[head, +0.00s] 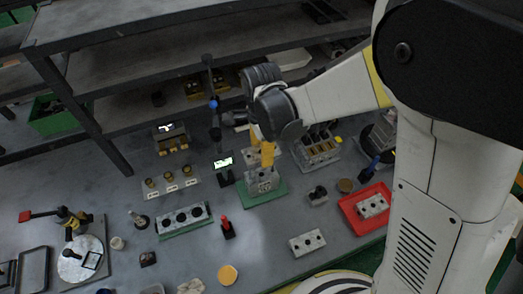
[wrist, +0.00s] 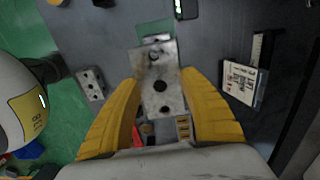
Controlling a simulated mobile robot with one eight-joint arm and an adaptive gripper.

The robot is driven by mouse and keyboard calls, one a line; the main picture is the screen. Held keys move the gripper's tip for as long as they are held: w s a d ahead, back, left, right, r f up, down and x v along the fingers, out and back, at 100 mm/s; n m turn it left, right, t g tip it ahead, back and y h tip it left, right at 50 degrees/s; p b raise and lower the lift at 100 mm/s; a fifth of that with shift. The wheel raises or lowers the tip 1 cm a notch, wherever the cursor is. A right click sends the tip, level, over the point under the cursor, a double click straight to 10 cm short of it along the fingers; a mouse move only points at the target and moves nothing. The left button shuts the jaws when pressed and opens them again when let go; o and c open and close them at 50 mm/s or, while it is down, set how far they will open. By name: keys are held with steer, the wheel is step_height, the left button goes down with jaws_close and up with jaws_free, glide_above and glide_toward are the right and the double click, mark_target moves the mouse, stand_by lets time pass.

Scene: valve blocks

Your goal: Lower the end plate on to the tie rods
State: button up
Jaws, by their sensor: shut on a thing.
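My gripper (head: 261,157) points down over the valve block stack (head: 262,184), which stands on a green base (head: 278,193) near the middle of the bench. In the wrist view my yellow fingers (wrist: 162,115) are shut on the end plate (wrist: 158,72), a worn grey metal plate with dark holes, one on either side of it. The green base (wrist: 155,27) shows beyond the plate's far end. In the head view the plate and stack are small and overlap, so I cannot tell whether they touch. I cannot make out the tie rods.
A small stand with a lit display (head: 223,163) is close left of the stack. A red-knobbed piece (head: 227,228) and a block on a green mat (head: 184,219) are nearby. A red tray (head: 347,205) lies to the right. Shelving (head: 110,90) stands behind.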

mark_target(262, 175)
steer(key=shift+f+b, duration=4.8)
steer(key=shift+f, duration=0.75)
steer(key=o, duration=1.4)
steer(key=shift+o, duration=0.2)
steer(key=shift+r, duration=0.15)
step_height(262, 175, up, 12)
steer(key=shift+f, duration=0.1)
steer(key=s+d+r+n+t, duration=0.1)
steer(key=s+d+n+t, duration=0.1)
steer(key=d, duration=0.5)
steer(key=s+d+r+n+t+b, duration=0.1)
steer(key=s+d+r+n+t, duration=0.1)
steer(key=s+d+n, duration=0.2)
steer(key=s+d+r+n+t, duration=0.2)
steer(key=d+n, duration=0.4)
steer(key=d, duration=0.5)
steer(key=shift+s+n+t+b, duration=0.3)
steer(key=shift+s+n+t, duration=0.15)
steer(key=shift+s, duration=0.5)
